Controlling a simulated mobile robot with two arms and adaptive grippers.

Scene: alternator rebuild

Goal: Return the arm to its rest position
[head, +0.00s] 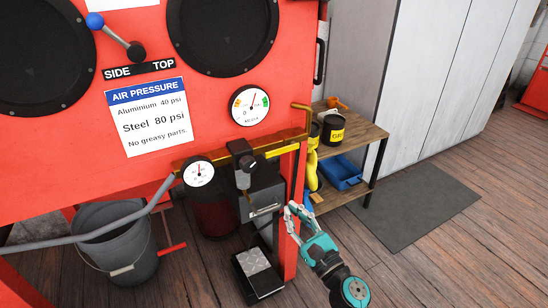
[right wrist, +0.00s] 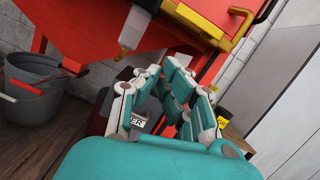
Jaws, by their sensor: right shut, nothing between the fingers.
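My right gripper (head: 293,212) is teal and white, at the lower middle of the head view, just right of the red cabinet's leg (head: 291,240). In the right wrist view the gripper (right wrist: 168,66) has its fingers drawn together at the tips, with nothing between them. It points toward the underside of the red cabinet. Whether it touches the leg I cannot tell. My left gripper does not show.
The red blast cabinet (head: 230,150) carries gauges, a yellow bar and a regulator (head: 243,163). A grey bucket (head: 118,240) and a foot pedal (head: 258,273) stand below. A wooden shelf (head: 362,137) holds cans and a blue bin (head: 342,172). A grey mat (head: 420,205) lies clear at right.

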